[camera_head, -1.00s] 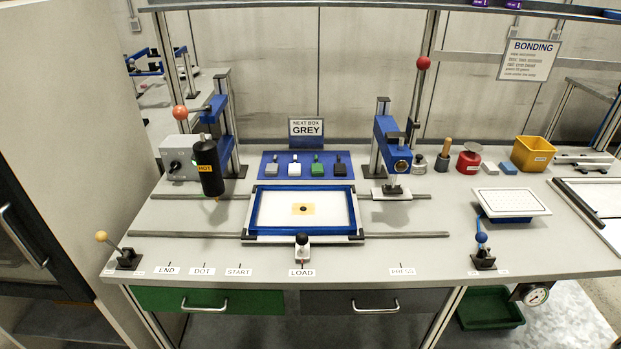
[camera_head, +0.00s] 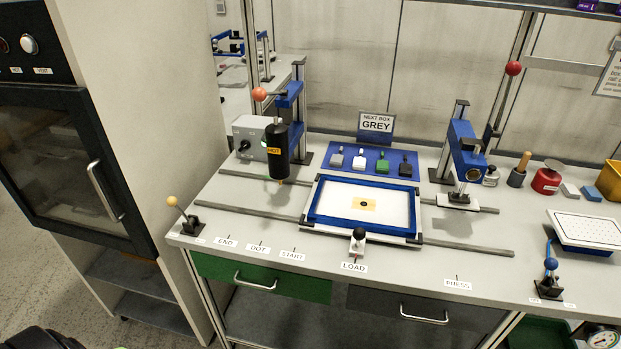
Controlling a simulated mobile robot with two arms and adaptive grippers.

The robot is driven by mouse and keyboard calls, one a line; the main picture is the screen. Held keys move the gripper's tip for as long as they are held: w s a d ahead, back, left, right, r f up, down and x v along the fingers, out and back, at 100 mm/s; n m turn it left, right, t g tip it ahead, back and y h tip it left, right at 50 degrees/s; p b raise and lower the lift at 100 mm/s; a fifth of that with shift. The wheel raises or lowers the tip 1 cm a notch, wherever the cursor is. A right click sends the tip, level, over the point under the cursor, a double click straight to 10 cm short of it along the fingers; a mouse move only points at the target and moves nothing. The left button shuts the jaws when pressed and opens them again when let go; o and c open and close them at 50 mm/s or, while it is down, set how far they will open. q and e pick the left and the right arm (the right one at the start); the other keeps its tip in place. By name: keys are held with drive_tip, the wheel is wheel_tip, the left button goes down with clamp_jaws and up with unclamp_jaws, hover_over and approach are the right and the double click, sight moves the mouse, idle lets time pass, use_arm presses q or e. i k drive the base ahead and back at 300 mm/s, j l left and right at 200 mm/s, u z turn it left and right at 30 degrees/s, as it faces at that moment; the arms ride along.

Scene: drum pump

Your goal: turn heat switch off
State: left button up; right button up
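A grey control box (camera_head: 250,136) stands at the back left of the bench. Its front carries a small black knob or switch (camera_head: 243,145) and a small green spot, perhaps a lamp. Its markings are too small to read, and the switch's setting is unclear. A black cylinder (camera_head: 278,160) with an orange HOT label hangs on a blue and grey stand in front of the box, hiding part of its right side.
A dark oven-like cabinet (camera_head: 60,170) with a handle and panel knobs (camera_head: 30,45) stands left. A yellow-knobbed lever (camera_head: 172,202) is at the bench's left corner. A blue-framed tray (camera_head: 325,215) lies on rails, with a press (camera_head: 462,155) to its right.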

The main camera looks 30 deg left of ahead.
sight(246, 145)
drive_tip(key=u, duration=1.3)
